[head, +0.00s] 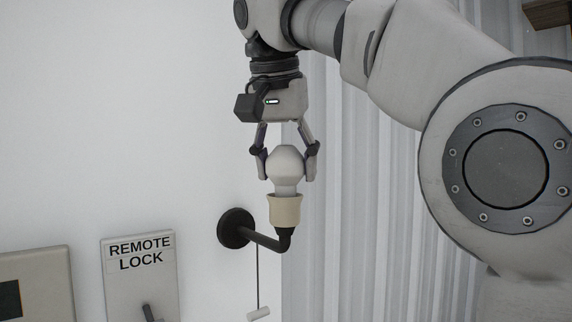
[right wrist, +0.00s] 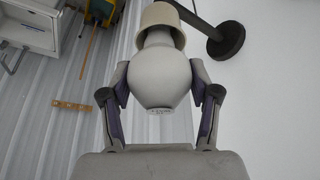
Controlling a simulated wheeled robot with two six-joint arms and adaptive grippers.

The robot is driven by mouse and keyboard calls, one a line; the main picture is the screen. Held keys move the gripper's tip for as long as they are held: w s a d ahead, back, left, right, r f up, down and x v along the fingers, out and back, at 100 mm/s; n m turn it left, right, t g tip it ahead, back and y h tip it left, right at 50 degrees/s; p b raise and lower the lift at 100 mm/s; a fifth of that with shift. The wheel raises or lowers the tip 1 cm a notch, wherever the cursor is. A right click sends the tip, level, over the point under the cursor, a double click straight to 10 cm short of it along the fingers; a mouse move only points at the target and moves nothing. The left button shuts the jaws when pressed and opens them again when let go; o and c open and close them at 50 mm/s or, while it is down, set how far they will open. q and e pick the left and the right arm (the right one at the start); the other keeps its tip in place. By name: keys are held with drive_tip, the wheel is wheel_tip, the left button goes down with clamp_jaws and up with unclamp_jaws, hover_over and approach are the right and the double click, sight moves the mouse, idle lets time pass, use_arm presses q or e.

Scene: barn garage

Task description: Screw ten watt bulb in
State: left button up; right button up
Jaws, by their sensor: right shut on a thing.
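A white bulb (head: 286,168) stands upright with its lower end inside the cream socket (head: 287,213) of a dark wall lamp. My right gripper (head: 287,172) points straight down and is shut on the bulb's round glass, one finger on each side. In the right wrist view the bulb (right wrist: 160,80) fills the space between the fingers, and its neck goes into the socket (right wrist: 162,22). The bulb's base is hidden in the socket. I cannot tell how deep it is threaded. My left gripper is not in view.
The lamp's round wall mount (head: 236,228) and bent arm hold the socket out from the white wall. A pull cord with a handle (head: 258,314) hangs below. A "REMOTE LOCK" panel (head: 139,277) with a lever is at lower left. Corrugated wall (head: 355,230) lies behind.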

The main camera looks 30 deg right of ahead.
idle(0.3)
drive_tip(key=shift+r+m+p, duration=0.1)
drive_tip(key=shift+m+p, duration=0.6)
drive_tip(key=shift+p, duration=0.05)
drive_tip(key=m+g+p, duration=0.1)
drive_tip(key=m+p, duration=0.1)
drive_tip(key=m, duration=0.1)
drive_tip(key=shift+g+h, duration=0.3)
drive_tip(key=shift+g, duration=0.1)
drive_tip(key=shift+m, duration=0.8)
drive_tip(key=o, duration=0.9)
drive_tip(key=shift+c, duration=0.2)
drive_tip(key=shift+w, duration=0.1)
